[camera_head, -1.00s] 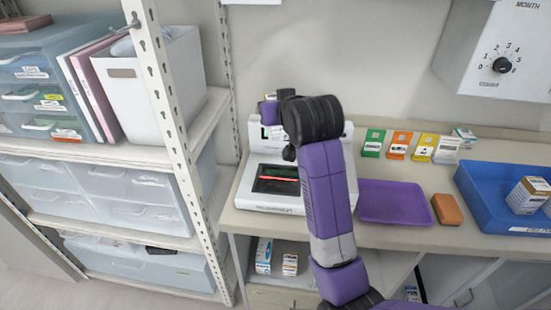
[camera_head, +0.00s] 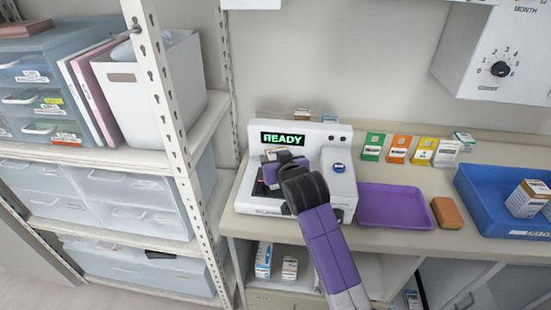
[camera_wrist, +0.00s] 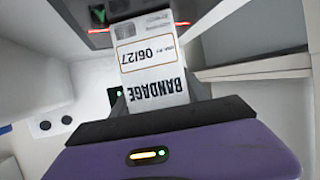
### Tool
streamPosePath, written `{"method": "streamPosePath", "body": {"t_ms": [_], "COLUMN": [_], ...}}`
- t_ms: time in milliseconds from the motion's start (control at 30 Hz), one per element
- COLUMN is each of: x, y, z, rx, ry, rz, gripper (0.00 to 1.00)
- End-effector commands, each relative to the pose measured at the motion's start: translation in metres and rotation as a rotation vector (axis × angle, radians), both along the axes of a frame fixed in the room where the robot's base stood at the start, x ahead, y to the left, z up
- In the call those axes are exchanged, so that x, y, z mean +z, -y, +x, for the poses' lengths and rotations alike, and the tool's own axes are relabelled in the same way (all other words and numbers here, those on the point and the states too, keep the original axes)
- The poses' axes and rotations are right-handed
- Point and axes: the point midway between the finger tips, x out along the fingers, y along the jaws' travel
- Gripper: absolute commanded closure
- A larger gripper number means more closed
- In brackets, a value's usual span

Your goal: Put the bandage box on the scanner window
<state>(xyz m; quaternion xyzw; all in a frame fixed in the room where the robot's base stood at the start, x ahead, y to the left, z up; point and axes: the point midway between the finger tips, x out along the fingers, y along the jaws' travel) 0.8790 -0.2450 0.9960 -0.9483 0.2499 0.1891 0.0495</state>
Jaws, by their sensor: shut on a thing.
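The white scanner (camera_head: 342,187) stands on the counter with a green READY display (camera_head: 283,139) and a blue button (camera_head: 338,167). Its dark window (camera_head: 259,188) is mostly hidden behind my gripper (camera_head: 274,167), which is over the scanner. In the wrist view, my gripper (camera_wrist: 156,94) is shut on the white bandage box (camera_wrist: 152,62), whose BANDAGE and 06/27 print appears upside down. The box extends beyond the fingers. I cannot tell whether it touches the window.
A purple tray (camera_head: 395,222), a brown block (camera_head: 447,212) and a blue bin (camera_head: 475,213) lie right of the scanner. Several small coloured boxes (camera_head: 398,148) stand behind the tray. A metal shelf post (camera_head: 180,150) rises close on the left.

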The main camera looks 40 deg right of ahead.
Motion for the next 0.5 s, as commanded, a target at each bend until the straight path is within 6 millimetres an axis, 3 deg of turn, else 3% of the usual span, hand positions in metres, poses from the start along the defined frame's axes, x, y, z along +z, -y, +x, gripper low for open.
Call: {"method": "streamPosePath", "body": {"t_ms": [367,400,500], "x": [-0.0036,-0.0030,-0.0028], "y": [-0.0001,-0.0001,0.0000], "z": [0.0002,0.0002,0.0002], "rx": [0.000,0.000,0.000], "ry": [0.001,0.001,0.001], "rz": [0.000,0.000,0.000], "gripper": [0.90,0.42,0.26]}}
